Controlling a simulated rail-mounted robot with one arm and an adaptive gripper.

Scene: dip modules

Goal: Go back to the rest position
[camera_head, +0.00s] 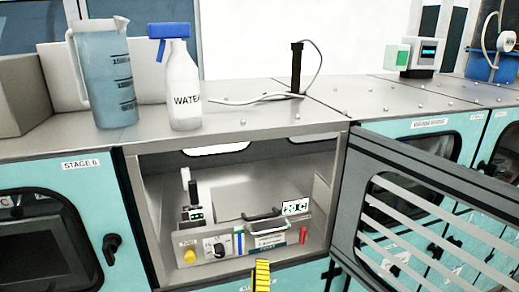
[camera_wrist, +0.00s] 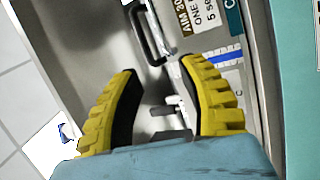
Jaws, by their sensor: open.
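My gripper (camera_wrist: 155,80) shows in the wrist view with two yellow ribbed fingers spread apart and nothing between them. A dark handle (camera_wrist: 150,35) of the module lies just beyond the fingertips, apart from them as far as I can tell. In the head view only a yellow finger (camera_head: 262,274) shows at the bottom edge, in front of the open compartment. The metal module (camera_head: 222,238) sits inside that compartment, with a yellow knob, a black dial, handles (camera_head: 266,228) and a display reading in °C.
The compartment door (camera_head: 430,205) stands open to the right, with a slatted window. A blue jug (camera_head: 105,75) and a white water spray bottle (camera_head: 180,90) stand on the metal counter (camera_head: 235,120).

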